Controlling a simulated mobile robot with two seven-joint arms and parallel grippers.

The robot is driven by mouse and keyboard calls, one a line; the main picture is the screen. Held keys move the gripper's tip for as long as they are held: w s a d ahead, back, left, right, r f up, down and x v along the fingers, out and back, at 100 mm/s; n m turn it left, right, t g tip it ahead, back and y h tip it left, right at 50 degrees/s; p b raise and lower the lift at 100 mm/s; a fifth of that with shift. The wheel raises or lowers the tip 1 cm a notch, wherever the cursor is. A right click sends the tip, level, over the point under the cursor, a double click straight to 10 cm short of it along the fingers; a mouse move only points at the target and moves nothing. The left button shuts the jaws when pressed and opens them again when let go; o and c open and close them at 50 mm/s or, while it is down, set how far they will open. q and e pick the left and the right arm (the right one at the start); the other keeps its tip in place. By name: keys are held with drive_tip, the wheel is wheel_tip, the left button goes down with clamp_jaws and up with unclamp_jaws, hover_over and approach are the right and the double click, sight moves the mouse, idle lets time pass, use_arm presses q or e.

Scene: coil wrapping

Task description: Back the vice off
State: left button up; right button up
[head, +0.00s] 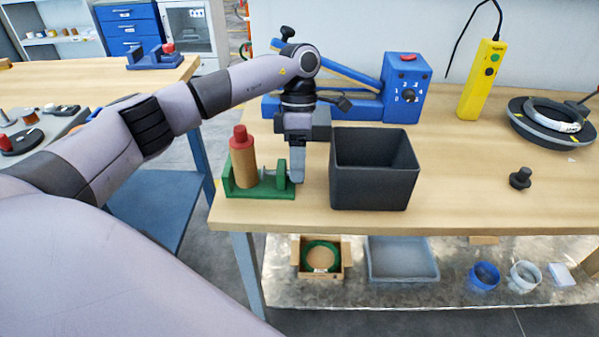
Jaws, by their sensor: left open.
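A small green fixture (272,190), which looks like the vice, sits near the left front corner of the workbench. A brown cylinder with a red top (243,164) stands upright at its left part, beside a raised green wall. My left gripper (297,175) points down at the right end of the green fixture, close to its end piece. It is open; its fingers overlap in this view, and I cannot tell whether they touch the fixture. The part of the fixture behind the fingers is hidden. My right gripper is not in view.
A dark open bin (373,194) stands just right of my left gripper. Behind are a blue machine with a numbered dial (406,92) and a yellow control box (481,80). A black knob (520,178) and a dark ring (548,125) are at right. The bench between is clear.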

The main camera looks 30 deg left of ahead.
use_arm(q)
drive_tip(key=c, duration=0.6)
drive_tip(key=shift+s+t+y, duration=0.15)
drive_tip(key=shift+t+y, duration=0.25)
drive_tip(key=shift+t, duration=0.1)
drive_tip(key=shift+s+d+t+y+b, duration=0.2)
drive_tip(key=shift+t+y+b, duration=0.25)
drive_tip(key=shift+t, duration=0.45)
drive_tip(key=shift+r, duration=0.1)
